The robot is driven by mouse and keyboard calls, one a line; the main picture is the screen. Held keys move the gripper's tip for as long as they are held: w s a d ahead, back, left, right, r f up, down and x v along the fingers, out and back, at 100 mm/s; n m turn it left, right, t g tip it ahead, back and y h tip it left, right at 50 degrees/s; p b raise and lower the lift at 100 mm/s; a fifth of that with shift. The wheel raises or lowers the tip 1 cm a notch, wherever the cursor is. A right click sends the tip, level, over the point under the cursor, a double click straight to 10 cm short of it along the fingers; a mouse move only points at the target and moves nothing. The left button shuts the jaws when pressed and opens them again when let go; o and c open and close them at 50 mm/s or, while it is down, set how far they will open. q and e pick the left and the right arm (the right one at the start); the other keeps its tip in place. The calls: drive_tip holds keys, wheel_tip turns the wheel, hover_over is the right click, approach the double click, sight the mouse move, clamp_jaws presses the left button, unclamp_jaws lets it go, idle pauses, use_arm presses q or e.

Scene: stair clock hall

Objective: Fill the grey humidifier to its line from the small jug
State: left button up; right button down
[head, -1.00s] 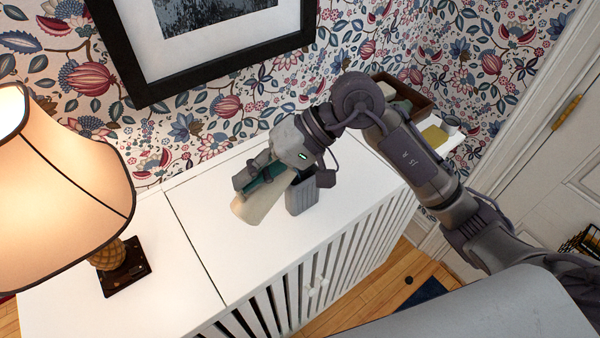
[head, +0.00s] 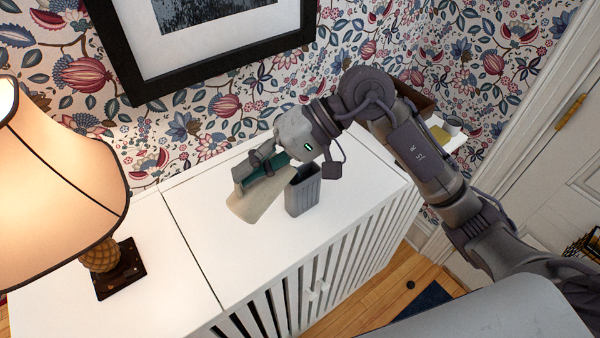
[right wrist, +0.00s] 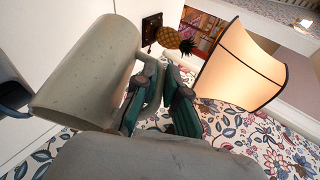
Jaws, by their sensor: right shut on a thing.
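The small jug (head: 258,197), cream and tapered, is in my right gripper (head: 262,172), whose fingers are shut on it. It is held above the white cabinet top, just left of the grey humidifier (head: 302,196). The humidifier stands upright, a ribbed grey box with a dark open top. Its fill line and water level cannot be made out. In the right wrist view the jug (right wrist: 85,72) fills the upper left beside the green-padded fingers (right wrist: 155,98). The dark humidifier edge (right wrist: 12,97) shows at far left. The jug's contents are hidden. My left gripper is out of view.
A lit lamp (head: 62,165) stands at the left of the white cabinet (head: 190,275). A framed picture (head: 210,40) hangs on the floral wall behind. A brown box (head: 412,97) and a tray with a yellow item (head: 440,133) sit behind my right arm.

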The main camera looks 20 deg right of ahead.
drive_tip(key=shift+d+r+y+b, duration=0.15)
drive_tip(key=shift+y+b, duration=0.15)
drive_tip(key=shift+b, duration=0.25)
drive_tip(key=shift+w+d+r+b, duration=0.15)
drive_tip(key=shift+r+b, duration=0.1)
drive_tip(key=shift+b, duration=0.25)
